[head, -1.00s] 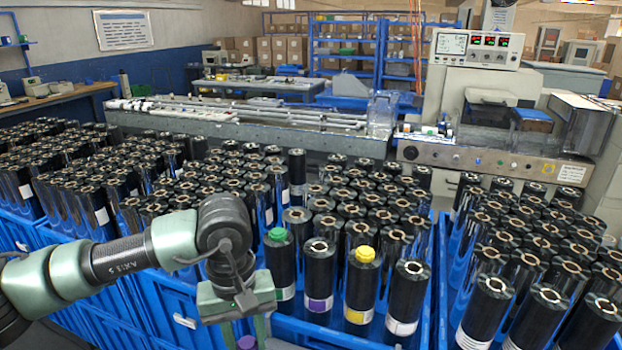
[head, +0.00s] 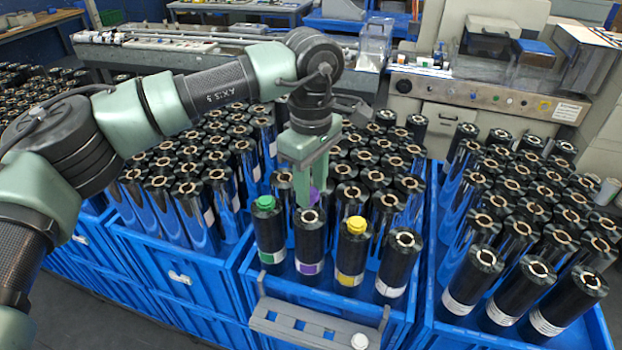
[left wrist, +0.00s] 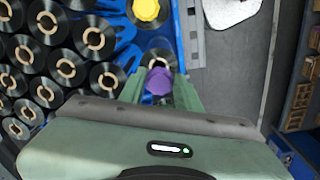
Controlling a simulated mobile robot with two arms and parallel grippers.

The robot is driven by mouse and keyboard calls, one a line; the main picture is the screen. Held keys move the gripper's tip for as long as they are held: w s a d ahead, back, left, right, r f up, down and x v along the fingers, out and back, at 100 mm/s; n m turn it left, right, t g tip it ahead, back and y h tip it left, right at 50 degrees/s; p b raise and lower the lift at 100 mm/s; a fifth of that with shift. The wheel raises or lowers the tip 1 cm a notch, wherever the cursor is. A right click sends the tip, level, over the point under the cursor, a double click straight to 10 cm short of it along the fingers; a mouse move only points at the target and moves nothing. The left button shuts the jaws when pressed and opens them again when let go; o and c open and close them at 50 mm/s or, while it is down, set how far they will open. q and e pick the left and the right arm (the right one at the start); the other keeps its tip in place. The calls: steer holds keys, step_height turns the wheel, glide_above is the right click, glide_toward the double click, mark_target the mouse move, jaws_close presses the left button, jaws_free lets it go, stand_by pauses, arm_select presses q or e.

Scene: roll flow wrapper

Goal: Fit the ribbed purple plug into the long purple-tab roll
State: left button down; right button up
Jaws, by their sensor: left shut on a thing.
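My left gripper (head: 309,185) points down over the front row of rolls, shut on the purple plug (head: 314,196). In the left wrist view the plug (left wrist: 159,82) sits between the fingertips, and its ribs are too small to make out. The long black roll with the purple tab (head: 309,240) stands upright in the blue crate, just below and in front of the plug in the head view. In the left wrist view a roll top (left wrist: 160,58) shows partly behind the plug. I cannot tell whether plug and roll touch. My right gripper is out of view.
A roll with a green plug (head: 267,230) stands left of the purple-tab roll, and one with a yellow plug (head: 353,250) stands right. More rolls crowd behind. A grey bracket (head: 310,325) lies along the crate's front. Another blue crate (head: 435,325) stands right.

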arm_select(q)
step_height(320, 180, down, 3)
steer(key=shift+w+f+b, duration=0.1)
steer(key=shift+f+b, duration=0.1)
steer(key=shift+b, duration=0.45)
steer(key=shift+f, duration=0.5)
steer(key=shift+b, duration=0.7)
stand_by(0.5)
steer(key=shift+r, duration=0.15)
steer(key=shift+r+p, duration=0.35)
steer(key=shift+r, duration=0.3)
steer(key=shift+f, duration=0.1)
stand_by(1.0)
steer(key=shift+r, duration=0.8)
